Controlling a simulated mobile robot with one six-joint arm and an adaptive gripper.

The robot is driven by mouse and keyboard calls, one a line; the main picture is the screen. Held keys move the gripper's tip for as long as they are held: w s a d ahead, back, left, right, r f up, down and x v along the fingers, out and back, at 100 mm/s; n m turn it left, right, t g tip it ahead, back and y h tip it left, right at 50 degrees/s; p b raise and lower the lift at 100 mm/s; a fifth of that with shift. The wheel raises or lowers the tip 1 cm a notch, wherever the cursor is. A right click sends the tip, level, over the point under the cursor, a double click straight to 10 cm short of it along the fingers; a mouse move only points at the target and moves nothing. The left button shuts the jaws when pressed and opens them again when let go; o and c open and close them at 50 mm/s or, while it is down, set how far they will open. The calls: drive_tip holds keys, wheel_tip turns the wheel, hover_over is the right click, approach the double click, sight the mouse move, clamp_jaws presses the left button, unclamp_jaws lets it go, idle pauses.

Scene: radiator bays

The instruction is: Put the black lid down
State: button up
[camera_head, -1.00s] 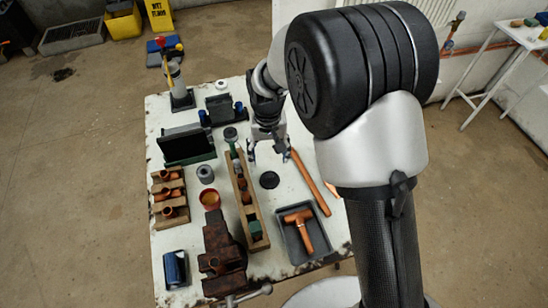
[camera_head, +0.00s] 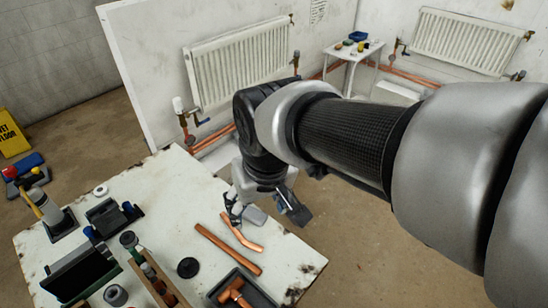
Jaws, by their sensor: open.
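The black lid (camera_head: 187,267) is a small dark disc lying on the white worktable (camera_head: 165,190), near the long wooden rack. Nothing holds it. My gripper (camera_head: 266,217) is open, over the right part of the table near its edge, to the right of and beyond the lid. It is clear of the lid, and I see nothing gripped. Part of the gripper is hidden by my arm.
A grey tray (camera_head: 262,299) with a copper tee is at the front. Radiators (camera_head: 240,62) line the walls. A small white side table (camera_head: 355,50) stands behind.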

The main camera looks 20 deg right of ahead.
drive_tip(key=s+d, duration=0.3)
drive_tip(key=s, duration=0.2)
drive_tip(key=s+d+r+m+t, duration=0.1)
drive_tip(key=s+d, duration=0.2)
drive_tip(key=s, duration=0.2)
drive_tip(key=shift+s+t+h, duration=0.25)
drive_tip(key=shift+t+h, duration=0.05)
drive_tip(key=shift+d, duration=0.1)
